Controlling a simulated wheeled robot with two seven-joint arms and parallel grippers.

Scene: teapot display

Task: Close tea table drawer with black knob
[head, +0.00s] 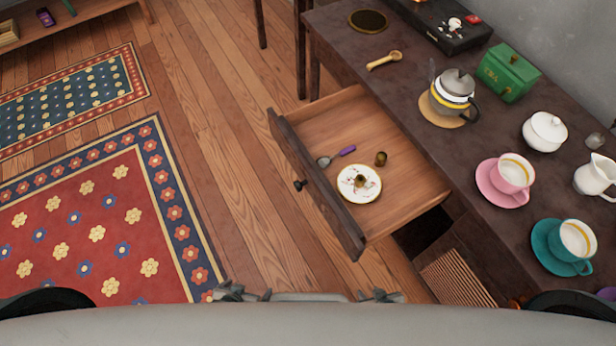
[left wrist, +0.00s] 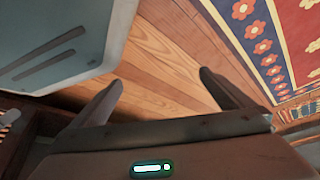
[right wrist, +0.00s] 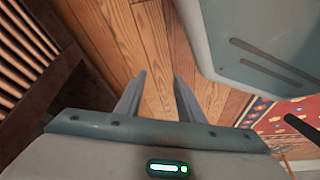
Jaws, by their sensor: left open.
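The tea table drawer (head: 402,195) is pulled far out, with its dark front (head: 312,183) facing the floor side. A black knob (head: 299,185) sticks out from the middle of that front. The drawer holds a white plate (head: 352,194), a purple-handled spoon (head: 335,157) and a small brown cup (head: 381,159). My left gripper (left wrist: 160,77) is open and empty over the floor. My right gripper (right wrist: 160,76) is empty, its fingers apart by a narrower gap. In the head view only small parts of both show at the bottom edge, apart from the drawer.
The dark tabletop (head: 410,87) carries a teapot (head: 454,95), a green tea box (head: 508,72), a pink cup (head: 513,171) and a teal cup (head: 576,240). A slatted panel (head: 457,277) lies below the drawer. The wooden floor (head: 215,110) and red rug (head: 70,230) lie left.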

